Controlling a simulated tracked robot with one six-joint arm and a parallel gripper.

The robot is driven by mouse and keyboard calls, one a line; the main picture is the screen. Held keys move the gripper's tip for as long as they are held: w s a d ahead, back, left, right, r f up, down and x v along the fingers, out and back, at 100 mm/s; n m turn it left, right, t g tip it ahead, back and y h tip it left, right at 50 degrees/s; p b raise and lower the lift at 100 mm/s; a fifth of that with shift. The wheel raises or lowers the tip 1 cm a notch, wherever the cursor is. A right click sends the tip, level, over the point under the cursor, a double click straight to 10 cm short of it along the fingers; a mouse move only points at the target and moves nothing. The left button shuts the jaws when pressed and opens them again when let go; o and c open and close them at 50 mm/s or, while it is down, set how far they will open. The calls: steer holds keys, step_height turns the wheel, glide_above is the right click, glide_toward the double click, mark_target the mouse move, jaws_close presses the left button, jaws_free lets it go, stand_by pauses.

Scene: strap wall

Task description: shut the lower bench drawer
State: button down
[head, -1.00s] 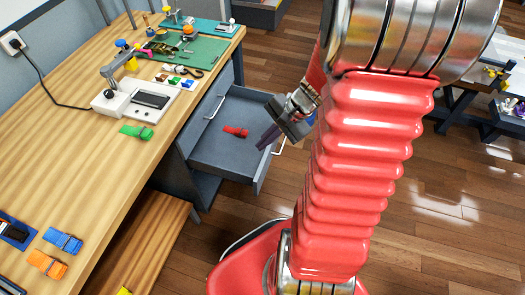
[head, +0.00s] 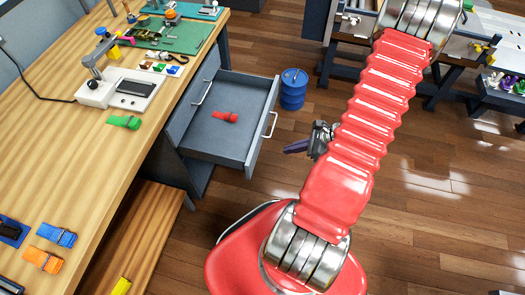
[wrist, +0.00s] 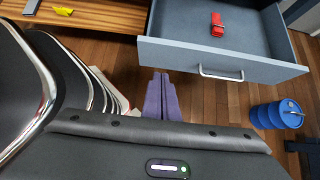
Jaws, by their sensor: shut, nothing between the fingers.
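The lower bench drawer (head: 202,149) is pulled out from under the workbench. It is grey with a metal handle (head: 270,124) on its front and holds a red rolled strap (head: 225,117). In the wrist view the drawer front (wrist: 180,56) crosses the top, with its handle (wrist: 221,74) right of centre. My gripper (head: 287,149) is shut and empty. In the head view it is to the right of the drawer front, apart from it. In the wrist view the purple fingers (wrist: 161,78) are together, just below the drawer front in the picture.
A blue drum (head: 292,90) stands on the floor behind the drawer. The wooden workbench (head: 75,130) holds several straps and tools. A lower wooden bench (head: 135,235) is at the near left. Wooden floor (head: 430,215) is clear at right.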

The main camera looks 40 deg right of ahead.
stand_by(0.3)
glide_toward(254, 154)
steer(key=s+x, duration=0.1)
steer(key=x, duration=0.3)
steer(key=shift+w+a+f, duration=0.25)
steer(key=shift+w+a, duration=0.3)
steer(key=shift+w, duration=0.2)
steer(key=shift+d, duration=0.15)
